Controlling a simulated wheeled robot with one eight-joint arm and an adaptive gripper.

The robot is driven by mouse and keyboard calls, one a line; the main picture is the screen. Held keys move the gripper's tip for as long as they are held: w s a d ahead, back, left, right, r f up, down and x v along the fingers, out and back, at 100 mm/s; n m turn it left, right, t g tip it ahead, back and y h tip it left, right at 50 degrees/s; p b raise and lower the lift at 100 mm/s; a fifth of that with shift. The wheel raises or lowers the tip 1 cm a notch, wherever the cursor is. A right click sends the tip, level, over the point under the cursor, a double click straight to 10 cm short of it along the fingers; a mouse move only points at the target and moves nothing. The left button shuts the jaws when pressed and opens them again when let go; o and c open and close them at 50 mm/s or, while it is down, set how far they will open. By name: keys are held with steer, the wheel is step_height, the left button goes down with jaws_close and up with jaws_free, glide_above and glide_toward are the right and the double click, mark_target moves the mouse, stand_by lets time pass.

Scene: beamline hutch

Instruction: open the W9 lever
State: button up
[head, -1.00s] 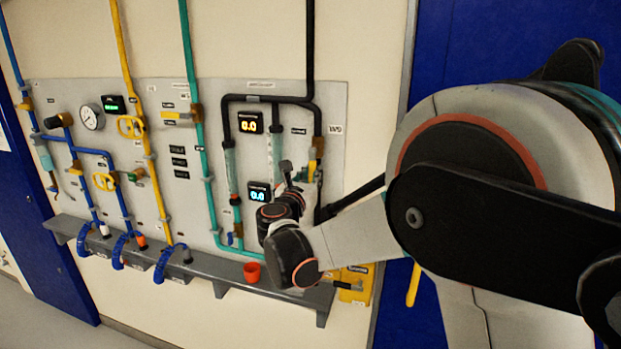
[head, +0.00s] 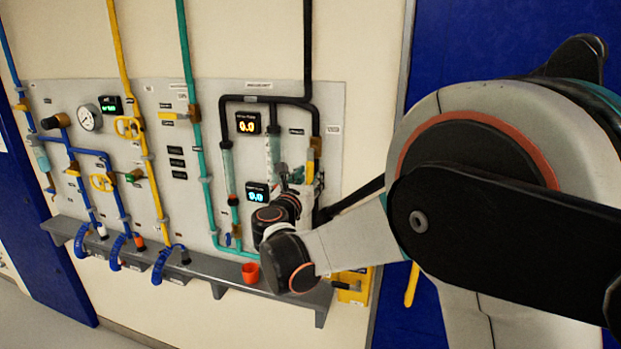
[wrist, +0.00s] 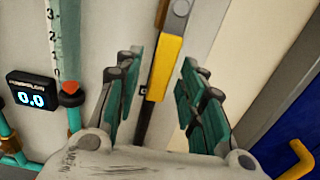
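A yellow lever handle (wrist: 166,68) on a brass-coloured valve body shows in the wrist view, pointing down along a dark pipe. No readable W9 tag shows on it. In the head view a yellow handle (head: 315,147) sits on the black pipe at the panel's right side, just above my gripper. My gripper (wrist: 161,92) is open, its green-padded fingers on either side of the handle's lower part in the picture. Gaps show on both sides, so I see no contact. How deep the handle sits between the fingers I cannot tell.
A flow tube with a red float (wrist: 70,88) and a blue-digit display (wrist: 32,92) stand left of my gripper. A grey shelf (head: 205,272) with a red cup (head: 250,272) runs below the panel. A blue door (head: 480,40) is at the right.

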steer(key=v, duration=1.1)
steer(key=shift+r, duration=0.1)
